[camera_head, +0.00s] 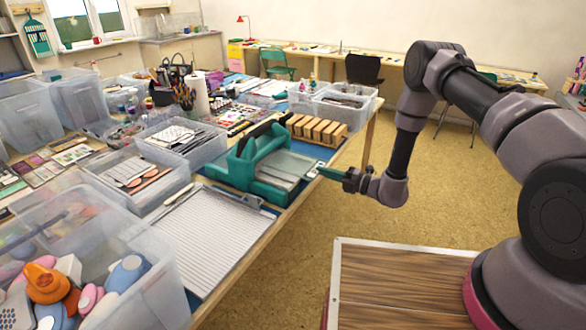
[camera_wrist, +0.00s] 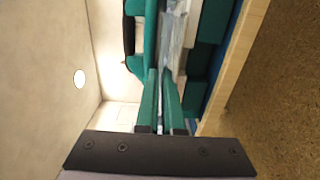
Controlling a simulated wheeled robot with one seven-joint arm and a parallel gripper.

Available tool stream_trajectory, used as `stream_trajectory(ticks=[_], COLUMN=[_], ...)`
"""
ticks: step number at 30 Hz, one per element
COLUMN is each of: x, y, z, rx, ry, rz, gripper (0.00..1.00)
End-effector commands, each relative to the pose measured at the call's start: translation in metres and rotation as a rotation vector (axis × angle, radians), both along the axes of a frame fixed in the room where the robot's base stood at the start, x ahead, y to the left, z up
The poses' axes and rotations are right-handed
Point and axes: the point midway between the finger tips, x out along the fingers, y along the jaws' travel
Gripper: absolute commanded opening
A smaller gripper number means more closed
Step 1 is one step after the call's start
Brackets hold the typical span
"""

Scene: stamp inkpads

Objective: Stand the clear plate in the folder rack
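A green die-cutting machine (camera_head: 240,168) stands at the right edge of the table. A pale, see-through plate (camera_head: 285,166) appears to lie flat on its bed, with its right end near the table edge. The plate also shows as a pale strip in the wrist view (camera_wrist: 174,35). My gripper (camera_head: 322,172) has green fingers and points left at the plate's right end. In the wrist view my gripper (camera_wrist: 160,76) shows a narrow gap between the fingers, with nothing clearly held. Whether the tips touch the plate cannot be told. A slotted wooden rack (camera_head: 318,130) stands behind the machine.
A ribbed grey board (camera_head: 205,238) lies in front of the machine. Clear bins of stamps and tools (camera_head: 110,270) crowd the left side. More clear bins (camera_head: 345,103) stand behind the wooden rack. The floor (camera_head: 430,190) right of the table is open.

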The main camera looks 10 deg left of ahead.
Motion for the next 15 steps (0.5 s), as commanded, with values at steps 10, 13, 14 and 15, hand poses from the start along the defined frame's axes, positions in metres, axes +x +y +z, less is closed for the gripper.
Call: stream_trajectory(ticks=[10,13,14,15], x=[-0.005,-0.007,-0.008,-0.008], y=[-0.017,-0.022,-0.024,-0.025], z=[0.028,0.036,0.038,0.04], rx=[0.001,0.001,0.001,0.001], ry=[-0.001,-0.001,-0.001,-0.001], rz=[-0.001,-0.002,-0.002,-0.002], gripper=[0.0,0.0,0.0,0.0])
